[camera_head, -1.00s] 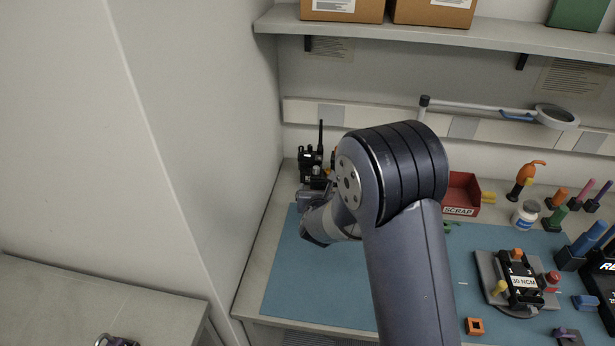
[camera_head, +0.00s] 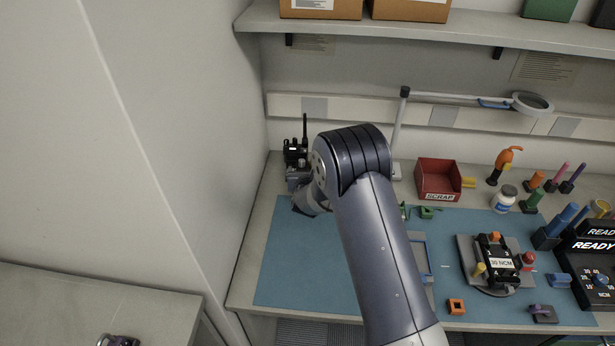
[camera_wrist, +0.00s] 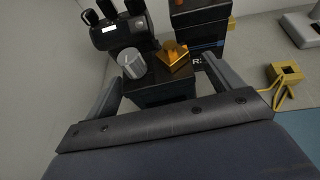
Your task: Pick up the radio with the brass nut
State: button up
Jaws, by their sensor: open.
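In the wrist view, a dark radio body (camera_wrist: 162,93) stands between the fingers of my gripper (camera_wrist: 166,72), with a silver ribbed knob (camera_wrist: 132,63) and a brass nut (camera_wrist: 173,54) on its top. The fingers are apart, one on each side, and I cannot tell whether they touch it. In the head view, black radio gear with an upright antenna (camera_head: 297,152) stands at the back left of the bench. My arm hides part of that area and my fingertips.
A black unit with a small display (camera_wrist: 112,33) and another dark block (camera_wrist: 200,22) stand close behind. A yellow part (camera_wrist: 284,74) lies to the right. In the head view, the blue mat (camera_head: 290,275) is clear at left; a red scrap bin (camera_head: 439,180) stands beyond the arm.

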jog(key=shift+w+f, duration=0.25)
jog(key=shift+w, duration=0.3)
jog(key=shift+a, duration=0.1)
jog(key=c, duration=1.3)
jog(key=shift+o, duration=0.2)
